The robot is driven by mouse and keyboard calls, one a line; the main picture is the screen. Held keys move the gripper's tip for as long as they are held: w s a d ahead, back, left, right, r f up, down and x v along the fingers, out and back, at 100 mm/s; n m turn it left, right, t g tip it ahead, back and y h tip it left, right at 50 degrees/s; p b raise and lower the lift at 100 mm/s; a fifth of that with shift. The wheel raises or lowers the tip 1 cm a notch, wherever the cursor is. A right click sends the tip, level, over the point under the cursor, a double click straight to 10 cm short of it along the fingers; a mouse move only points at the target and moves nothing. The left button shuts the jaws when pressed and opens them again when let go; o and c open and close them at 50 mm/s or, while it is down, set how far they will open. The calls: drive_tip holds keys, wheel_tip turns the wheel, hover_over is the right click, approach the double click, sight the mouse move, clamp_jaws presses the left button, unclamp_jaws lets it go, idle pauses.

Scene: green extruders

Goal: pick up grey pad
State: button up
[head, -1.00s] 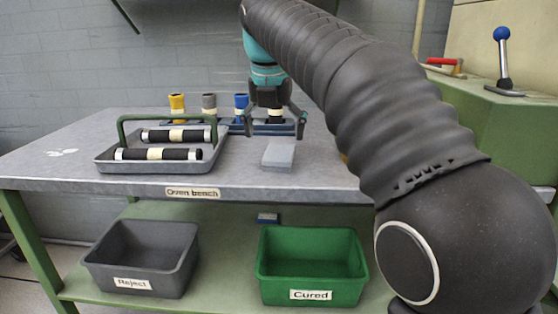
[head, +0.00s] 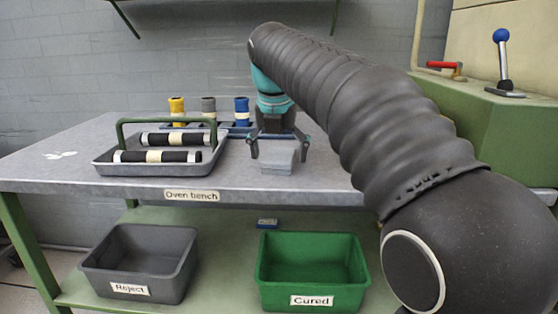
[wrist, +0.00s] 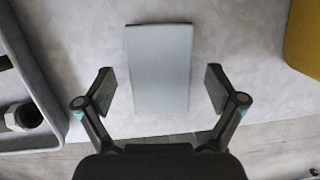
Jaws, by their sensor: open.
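The grey pad (head: 278,168) is a flat light-grey block lying on the bench top near its front edge. In the wrist view the grey pad (wrist: 160,68) lies ahead of and between the two fingers, its near end reaching between them. My gripper (head: 278,150) is open and empty, pointing down just above the pad, with a finger to each side. In the wrist view my gripper (wrist: 160,88) shows a gap between each finger and the pad's sides.
A grey tray (head: 112,168) with a green handle and two black rollers stands left of the pad. Yellow, grey and blue spools (head: 208,108) stand behind. A yellow thing (wrist: 305,40) is at the right. Grey and green bins (head: 312,280) sit on the shelf below.

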sight(279, 155)
drive_tip(key=shift+f, duration=0.15)
drive_tip(key=shift+c, duration=0.3)
drive_tip(key=c, duration=1.2)
wheel_tip(279, 155, up, 11)
drive_tip(key=p, duration=0.3)
drive_tip(key=shift+f, duration=0.2)
